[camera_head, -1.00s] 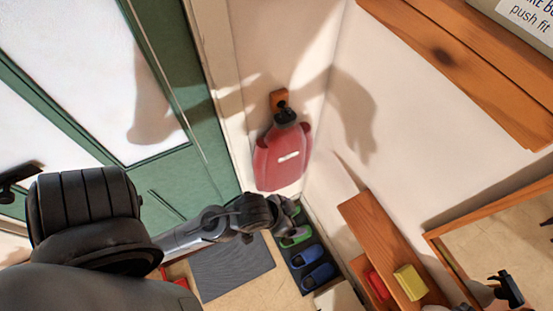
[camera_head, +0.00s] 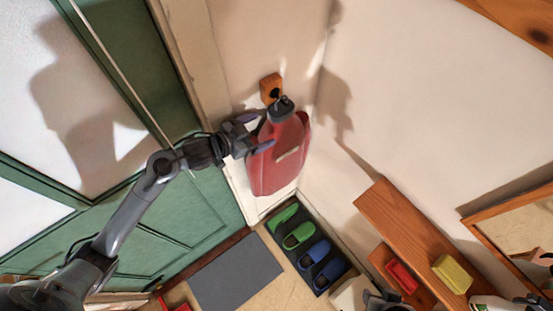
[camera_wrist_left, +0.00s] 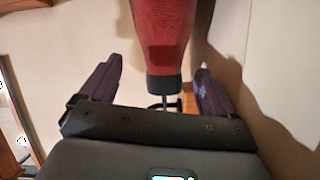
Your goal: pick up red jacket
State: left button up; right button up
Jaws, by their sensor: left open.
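The red jacket (camera_head: 277,165) hangs by its dark neck from a wooden wall peg (camera_head: 270,87) beside the green door. It has a pale label on its front. My left gripper (camera_head: 256,132) is open at the upper left of the jacket, close to its dark neck. In the left wrist view, the red jacket (camera_wrist_left: 163,30) and its black neck lie between the two spread purple fingers of my left gripper (camera_wrist_left: 157,72). There are gaps on both sides, and neither finger visibly grips it.
The green door (camera_head: 130,215) is on the left, and a bare wall is on the right. Green and blue shoes sit on a dark tray (camera_head: 318,290) below. A grey mat (camera_head: 235,275) lies on the floor.

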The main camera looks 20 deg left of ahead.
aim_at(280, 123)
pick_arm(q)
jog(key=shift+x, duration=4.45)
jog(key=c, duration=0.8)
